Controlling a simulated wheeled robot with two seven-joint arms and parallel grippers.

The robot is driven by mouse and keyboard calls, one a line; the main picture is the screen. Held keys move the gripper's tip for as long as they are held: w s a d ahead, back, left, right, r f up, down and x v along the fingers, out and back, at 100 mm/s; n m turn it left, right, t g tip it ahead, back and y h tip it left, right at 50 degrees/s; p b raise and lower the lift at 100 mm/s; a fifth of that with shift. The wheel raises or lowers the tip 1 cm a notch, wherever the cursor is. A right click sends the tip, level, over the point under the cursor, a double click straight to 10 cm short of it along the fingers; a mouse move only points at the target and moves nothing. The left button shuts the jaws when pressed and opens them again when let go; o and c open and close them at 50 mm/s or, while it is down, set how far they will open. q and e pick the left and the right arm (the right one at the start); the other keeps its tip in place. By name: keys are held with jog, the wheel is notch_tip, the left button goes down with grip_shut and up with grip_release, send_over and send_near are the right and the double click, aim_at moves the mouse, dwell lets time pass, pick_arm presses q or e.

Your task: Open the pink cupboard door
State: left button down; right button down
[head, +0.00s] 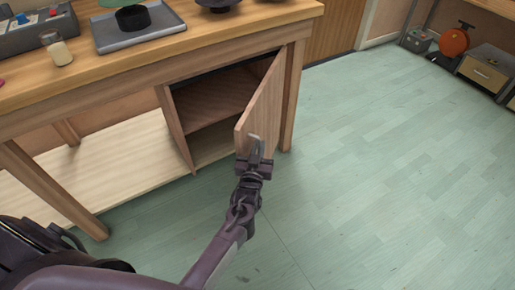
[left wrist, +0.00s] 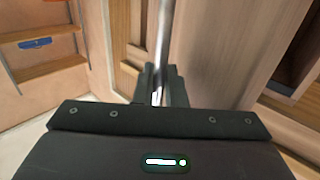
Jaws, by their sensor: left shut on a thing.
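The cupboard door (head: 264,105) under the workbench is wood-coloured with a slight pinkish tone and stands partly open, swung out toward me on its right side. Its metal handle (head: 257,144) is at the door's free edge. My left gripper (head: 254,160) is shut on this handle. In the left wrist view the bar handle (left wrist: 163,35) runs down between the fingers of my left gripper (left wrist: 160,82), with the wooden door panel (left wrist: 220,50) beside it. The cupboard inside (head: 210,105) shows one shelf and looks empty. My right gripper is out of view.
The workbench top (head: 190,50) carries a grey tray (head: 135,38), a small jar (head: 57,50) and a device with buttons (head: 40,30). A bench leg (head: 60,195) stands at left. The green floor is clear to the right of the door.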

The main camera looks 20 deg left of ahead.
pick_arm(q)
jog(key=c, duration=1.9)
grip_release()
jog(key=shift+w, duration=0.1)
